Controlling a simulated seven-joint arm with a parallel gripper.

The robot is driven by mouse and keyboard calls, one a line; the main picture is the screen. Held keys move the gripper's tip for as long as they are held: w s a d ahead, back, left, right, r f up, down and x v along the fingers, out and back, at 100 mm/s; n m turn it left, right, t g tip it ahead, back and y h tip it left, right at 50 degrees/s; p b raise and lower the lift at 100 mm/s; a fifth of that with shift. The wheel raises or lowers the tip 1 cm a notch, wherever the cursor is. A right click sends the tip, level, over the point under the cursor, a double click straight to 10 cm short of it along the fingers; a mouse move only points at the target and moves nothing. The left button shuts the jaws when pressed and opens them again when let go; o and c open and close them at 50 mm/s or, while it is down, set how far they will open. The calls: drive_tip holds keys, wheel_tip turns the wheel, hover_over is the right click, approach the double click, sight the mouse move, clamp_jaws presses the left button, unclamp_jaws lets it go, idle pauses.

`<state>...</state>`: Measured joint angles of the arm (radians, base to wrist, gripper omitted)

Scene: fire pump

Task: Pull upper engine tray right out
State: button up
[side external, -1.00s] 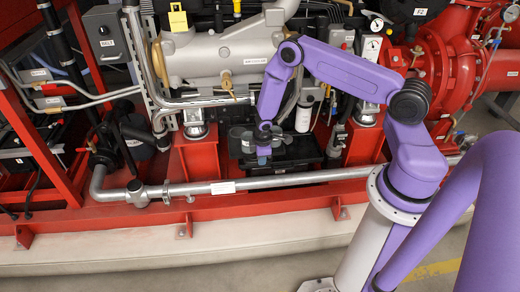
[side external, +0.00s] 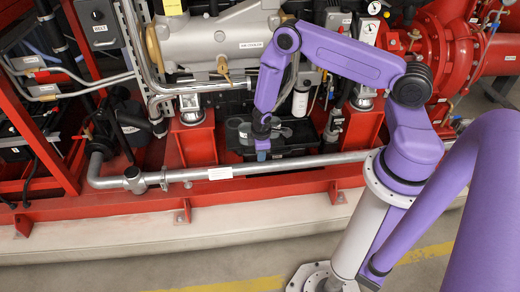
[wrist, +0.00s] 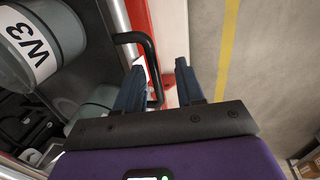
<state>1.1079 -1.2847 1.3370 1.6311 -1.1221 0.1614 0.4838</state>
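The black upper engine tray (side external: 290,139) sits low between two red pedestals under the engine, behind the grey front pipe. Grey canisters (side external: 238,133) stand at its left side; the wrist view shows a large one (wrist: 45,45) marked W3. My gripper (side external: 262,154) points down at the tray's front, just behind the pipe. In the wrist view, my gripper (wrist: 160,72) has its two blue fingers apart. A black bent handle (wrist: 152,62) runs between them, nearer the left finger. I cannot tell whether that finger touches it. The handle's lower end is partly hidden.
A grey pipe (side external: 300,162) runs across the front, close to my gripper. Red pedestals (side external: 195,140) flank the tray. The grey floor (side external: 120,260) with a yellow line is clear in front of the frame.

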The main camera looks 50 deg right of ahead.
drive_tip(key=shift+w+d+r, duration=0.1)
wheel_tip(320, 180, up, 17)
drive_tip(key=s+a, duration=0.2)
drive_tip(key=shift+s, duration=0.15)
idle(0.7)
drive_tip(key=shift+a, duration=0.2)
drive_tip(key=s+a+r+n, duration=0.1)
drive_tip(key=s+a+r, duration=0.75)
drive_tip(key=r, duration=0.35)
drive_tip(key=s+a+r, duration=0.1)
drive_tip(key=s+r, duration=0.1)
drive_tip(key=s, duration=0.3)
drive_tip(key=s+r+n+y, duration=0.1)
drive_tip(key=s+r, duration=0.2)
drive_tip(key=s, duration=0.3)
drive_tip(key=s+a+r+n+g, duration=0.1)
drive_tip(key=s+r, duration=0.1)
drive_tip(key=s, duration=0.4)
drive_tip(key=shift+a+r+y, duration=0.15)
drive_tip(key=shift+a+y, duration=0.2)
drive_tip(key=shift+y, duration=0.05)
